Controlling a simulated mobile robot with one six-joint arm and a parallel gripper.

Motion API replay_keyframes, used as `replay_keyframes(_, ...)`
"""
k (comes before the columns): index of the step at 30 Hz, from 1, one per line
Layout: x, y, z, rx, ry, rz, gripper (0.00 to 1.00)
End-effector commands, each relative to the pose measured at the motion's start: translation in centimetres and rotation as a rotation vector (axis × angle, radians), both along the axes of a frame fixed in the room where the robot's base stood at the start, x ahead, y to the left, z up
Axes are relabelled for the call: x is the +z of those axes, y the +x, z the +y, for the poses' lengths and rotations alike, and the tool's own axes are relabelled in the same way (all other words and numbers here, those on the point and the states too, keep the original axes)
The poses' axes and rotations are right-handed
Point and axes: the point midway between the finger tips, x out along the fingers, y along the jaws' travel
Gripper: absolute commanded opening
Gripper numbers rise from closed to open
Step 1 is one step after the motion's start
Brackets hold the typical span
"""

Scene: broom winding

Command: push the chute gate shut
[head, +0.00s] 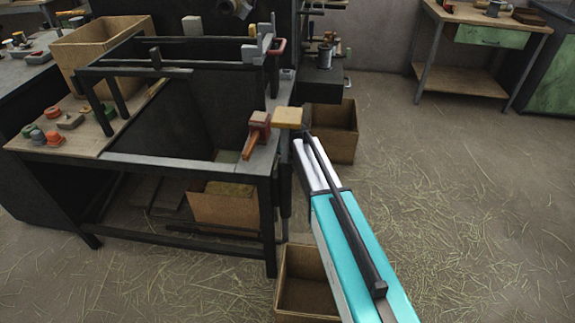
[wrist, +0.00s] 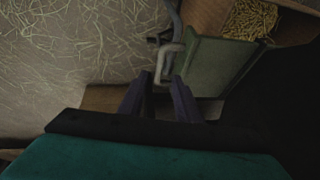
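In the wrist view the chute gate appears as a dull green panel (wrist: 214,67) with a pale bent handle (wrist: 170,52) on its left side. My gripper (wrist: 162,76) has two dark fingers spread apart with a gap between them. The handle's lower end shows at the gap, by the fingertips; I cannot tell whether it touches them or lies beyond. I see nothing held. How far the gate stands open is not clear. In the head view my arm reaches up beside the bench, and my gripper and the gate are hidden.
A brown bin (wrist: 254,21) holding yellow pieces adjoins the green panel. In the head view a dark-framed bench (head: 140,160) stands left of my arm. Open cardboard boxes stand behind (head: 340,131) and below (head: 305,286) my arm. Straw-strewn floor (head: 450,190) to the right is free.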

Motion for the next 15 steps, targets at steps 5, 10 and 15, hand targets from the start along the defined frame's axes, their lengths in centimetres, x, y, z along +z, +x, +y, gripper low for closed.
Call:
replay_keyframes(5, 0.85, -0.45, -0.11, 0.0, 0.0, 0.001, 0.31)
replay_keyframes(10, 0.88, -0.44, -0.1, 0.0, 0.0, 0.001, 0.31)
replay_keyframes(15, 0.87, -0.45, -0.11, 0.0, 0.0, 0.001, 0.31)
